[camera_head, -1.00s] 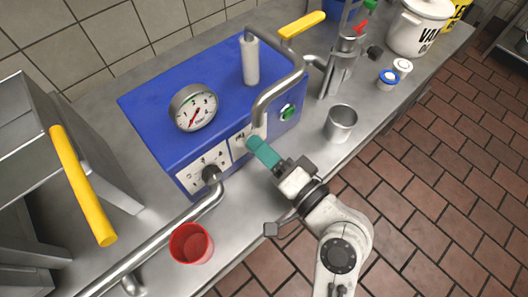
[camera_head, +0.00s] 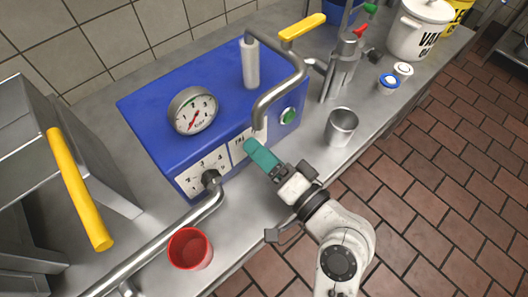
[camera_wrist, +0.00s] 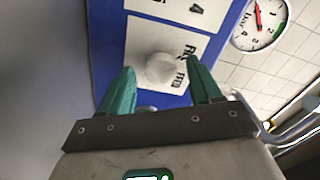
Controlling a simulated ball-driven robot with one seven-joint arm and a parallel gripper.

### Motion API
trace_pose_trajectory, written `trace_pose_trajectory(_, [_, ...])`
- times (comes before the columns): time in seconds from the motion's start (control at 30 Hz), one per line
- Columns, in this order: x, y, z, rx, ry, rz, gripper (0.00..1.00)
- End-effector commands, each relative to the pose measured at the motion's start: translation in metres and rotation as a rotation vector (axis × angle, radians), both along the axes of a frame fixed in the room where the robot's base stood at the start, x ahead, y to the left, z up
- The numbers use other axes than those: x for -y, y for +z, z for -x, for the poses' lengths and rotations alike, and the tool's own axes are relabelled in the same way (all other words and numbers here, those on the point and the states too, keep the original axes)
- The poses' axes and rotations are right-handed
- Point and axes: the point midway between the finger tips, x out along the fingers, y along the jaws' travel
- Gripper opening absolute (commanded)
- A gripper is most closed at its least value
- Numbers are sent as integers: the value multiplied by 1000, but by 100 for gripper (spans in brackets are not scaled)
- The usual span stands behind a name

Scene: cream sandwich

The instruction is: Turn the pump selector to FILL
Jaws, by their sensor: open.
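The pump selector is a pale grey round knob (camera_wrist: 160,70) on a white label plate (camera_wrist: 192,47) on the blue box. In the wrist view it sits between my two teal fingertips, seemingly just beyond them; the exact depth is unclear. The lettering on the plate is partly hidden and too small to read surely, and I cannot tell where the knob points. In the head view my gripper (camera_head: 262,155) is open in front of the plate (camera_head: 238,149), and its fingers hide the knob.
Left of the plate is a numbered dial (camera_head: 204,175) with a black hub and pipe. A pressure gauge (camera_head: 193,110) tops the blue box (camera_head: 145,110). A green button (camera_head: 288,115) and bent pipe (camera_head: 286,90) are to the right. A metal cup (camera_head: 341,127) and red cup (camera_head: 190,248) stand on the counter.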

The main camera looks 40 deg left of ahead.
Motion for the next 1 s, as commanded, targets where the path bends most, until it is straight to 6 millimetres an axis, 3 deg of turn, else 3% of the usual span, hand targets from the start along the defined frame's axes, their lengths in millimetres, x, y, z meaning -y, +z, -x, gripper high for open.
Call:
trace_pose_trajectory(0.27, [4,1,-1,0,-3,-1,63])
trace_pose_trajectory(0.73, [84,0,6,-1,-5,0,63])
trace_pose_trajectory(1.0, [107,0,8,0,-1,0,63])
